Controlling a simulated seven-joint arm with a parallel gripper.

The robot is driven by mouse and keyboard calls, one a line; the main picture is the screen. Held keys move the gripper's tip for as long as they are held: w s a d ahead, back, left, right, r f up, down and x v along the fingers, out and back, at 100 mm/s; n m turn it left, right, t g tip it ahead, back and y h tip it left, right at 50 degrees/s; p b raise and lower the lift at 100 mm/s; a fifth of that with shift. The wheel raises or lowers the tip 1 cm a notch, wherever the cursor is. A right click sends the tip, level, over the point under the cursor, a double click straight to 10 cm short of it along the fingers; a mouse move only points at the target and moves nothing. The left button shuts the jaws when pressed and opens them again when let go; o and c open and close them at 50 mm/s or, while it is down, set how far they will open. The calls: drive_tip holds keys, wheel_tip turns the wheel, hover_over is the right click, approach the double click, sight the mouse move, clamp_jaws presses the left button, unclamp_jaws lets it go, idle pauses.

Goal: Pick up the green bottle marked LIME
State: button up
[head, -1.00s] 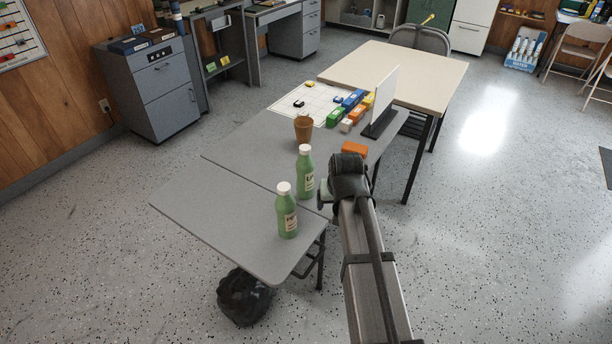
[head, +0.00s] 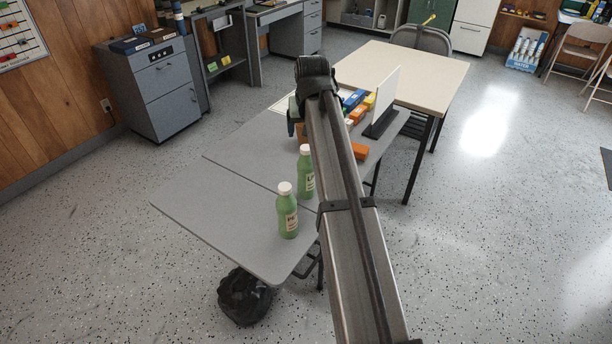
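Two green bottles with white caps stand upright on the grey tables. The farther bottle (head: 306,175) has a pale label that seems to begin with "L"; the rest is too small to read. The nearer bottle (head: 287,212) has a pale label I cannot read surely. My gripper (head: 293,115) is beyond both bottles, above the far part of the table. It is small and mostly hidden by my arm, so its fingers do not show clearly. My forearm passes just right of the farther bottle in the picture.
A brown cup (head: 301,131) is mostly hidden behind my arm. Coloured blocks (head: 354,100), a white upright panel (head: 386,95) and an orange block (head: 360,151) lie to its right. The left part of the grey table (head: 215,205) is clear. A black bag (head: 243,296) is on the floor.

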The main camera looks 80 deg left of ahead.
sight(306, 148)
drive_tip(key=x, duration=1.2)
drive_tip(key=shift+w+a+f, duration=0.1)
drive_tip(key=shift+f, duration=0.25)
drive_tip(key=shift+c, duration=0.2)
drive_tip(key=c, duration=1.3)
